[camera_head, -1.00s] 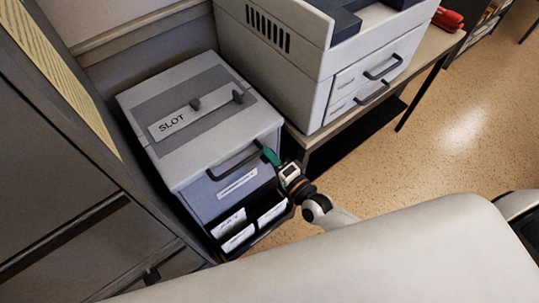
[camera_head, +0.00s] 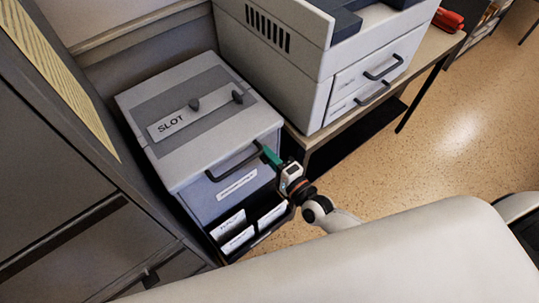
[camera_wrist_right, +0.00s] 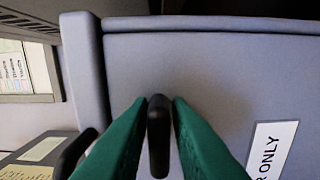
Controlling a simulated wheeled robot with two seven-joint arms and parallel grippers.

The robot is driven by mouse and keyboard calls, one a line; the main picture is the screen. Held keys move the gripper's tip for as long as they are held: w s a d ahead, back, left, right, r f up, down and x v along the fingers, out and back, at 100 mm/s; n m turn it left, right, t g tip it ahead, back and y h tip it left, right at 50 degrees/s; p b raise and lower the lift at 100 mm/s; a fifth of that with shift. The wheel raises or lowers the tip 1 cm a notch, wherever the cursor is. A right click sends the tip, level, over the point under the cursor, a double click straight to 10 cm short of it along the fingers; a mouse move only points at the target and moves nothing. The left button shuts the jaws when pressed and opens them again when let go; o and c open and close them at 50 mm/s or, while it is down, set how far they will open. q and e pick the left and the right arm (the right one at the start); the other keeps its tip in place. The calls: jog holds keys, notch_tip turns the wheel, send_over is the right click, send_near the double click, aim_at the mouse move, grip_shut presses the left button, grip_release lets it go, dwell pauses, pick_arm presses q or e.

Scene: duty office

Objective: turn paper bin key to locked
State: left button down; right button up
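The grey paper bin (camera_head: 225,205) stands on the left, with a lid (camera_head: 185,75) marked SLOT and a dark bar handle (camera_head: 232,163) on its front. My right gripper (camera_head: 266,152) has its green fingertips at the upper right of the front, close beside the handle's right end. In the right wrist view the fingers stand on both sides of a small black piece that looks like the key (camera_wrist_right: 159,140), and they appear closed on it. The gripper hides the key in the head view. My left gripper is not in view.
A large printer (camera_head: 275,75) stands on a table right of the bin, and a dark cabinet (camera_head: 60,190) is close on the left. Trays with white labels (camera_head: 238,240) are low on the bin's front. Open floor (camera_head: 430,160) lies to the right.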

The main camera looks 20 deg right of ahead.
jog(key=shift+o, duration=1.2)
jog(key=b+v, duration=0.1)
jog(key=v, duration=1.1)
jog(key=s+d+f+n+g+h+p, duration=0.1)
jog(key=s+d+f+n+g, duration=0.15)
jog(key=f, duration=0.65)
jog(key=s+d+f+n+g+h, duration=0.2)
jog(key=f+n+g, duration=0.15)
jog(key=f, duration=0.45)
jog(key=s+d+f+n+g+h+p, duration=0.1)
jog(key=s+d+f+n+g, duration=0.2)
jog(key=f, duration=0.6)
jog(key=s+f+n+g+h, duration=0.1)
jog(key=s+f+n+g, duration=0.2)
jog(key=s, duration=0.6)
jog(key=s+a+f+n+g+h, duration=0.1)
jog(key=s+f+n+g, duration=0.3)
jog(key=s+f, duration=0.4)
jog(key=shift+s+a+f+n+p, duration=0.2)
jog(key=shift+s+a+n+p, duration=0.15)
jog(key=shift+s, duration=0.8)
